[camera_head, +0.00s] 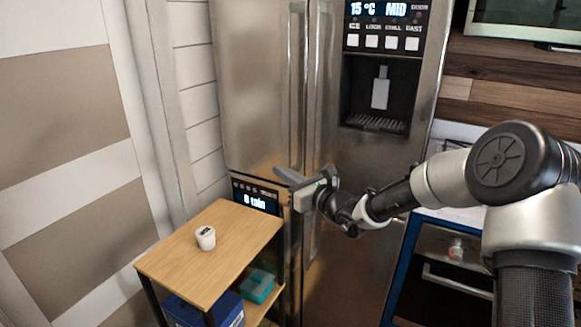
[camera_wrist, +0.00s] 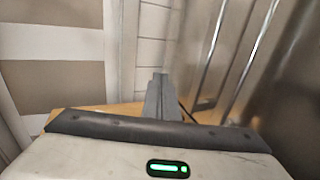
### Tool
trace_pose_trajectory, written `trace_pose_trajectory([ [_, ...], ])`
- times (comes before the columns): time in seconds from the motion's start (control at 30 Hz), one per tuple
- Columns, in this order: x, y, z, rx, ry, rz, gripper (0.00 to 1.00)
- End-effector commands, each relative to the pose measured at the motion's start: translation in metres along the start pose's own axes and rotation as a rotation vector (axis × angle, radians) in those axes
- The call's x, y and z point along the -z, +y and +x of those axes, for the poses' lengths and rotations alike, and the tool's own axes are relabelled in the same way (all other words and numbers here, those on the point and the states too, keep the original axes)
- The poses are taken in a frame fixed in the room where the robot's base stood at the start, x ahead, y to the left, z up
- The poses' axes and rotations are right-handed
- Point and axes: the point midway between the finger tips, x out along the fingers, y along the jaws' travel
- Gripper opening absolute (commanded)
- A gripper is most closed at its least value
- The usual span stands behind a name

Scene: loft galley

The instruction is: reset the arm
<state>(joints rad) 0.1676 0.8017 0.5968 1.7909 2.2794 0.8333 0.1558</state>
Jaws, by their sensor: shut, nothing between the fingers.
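My gripper (camera_head: 282,174) is at the end of my outstretched arm, in front of the steel fridge (camera_head: 257,84) and above the right back part of the small wooden cart (camera_head: 190,272). In the wrist view the fingers of my gripper (camera_wrist: 158,82) are together, with nothing between them. I cannot tell from these views whether the gripper touches the fridge front.
A small white cup (camera_head: 206,238) stands on the cart's top. A teal box (camera_head: 258,286) and a blue bin (camera_head: 222,314) are below it. A display panel (camera_head: 256,202) is behind the cart. An oven (camera_head: 447,270) stands at right. A striped wall (camera_head: 65,110) is at left.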

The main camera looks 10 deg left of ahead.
Motion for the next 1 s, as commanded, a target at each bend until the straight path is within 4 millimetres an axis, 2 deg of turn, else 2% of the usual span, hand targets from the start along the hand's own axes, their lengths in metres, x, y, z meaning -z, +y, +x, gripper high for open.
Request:
trace_pose_trajectory([
  [0.03, 0.0, 0.011, -0.004, -0.004, 0.001, -0.001, 0.0],
  [0.1, -0.001, 0.021, -0.007, -0.003, 0.0, -0.002, 0.0],
  [0.33, -0.006, 0.041, -0.016, -0.021, 0.001, -0.034, 0.0],
  [0.47, -0.029, 0.073, -0.032, -0.137, 0.019, -0.227, 0.0],
  [0.53, -0.042, 0.099, -0.052, -0.242, 0.046, -0.405, 0.0],
  [0.63, -0.051, 0.136, -0.093, -0.413, 0.11, -0.697, 0.0],
  [0.77, -0.047, 0.163, -0.161, -0.618, 0.228, -1.057, 0.0],
  [0.87, -0.041, 0.168, -0.221, -0.76, 0.343, -1.31, 0.0],
  [1.0, -0.034, 0.158, -0.307, -0.935, 0.531, -1.618, 0.0],
])
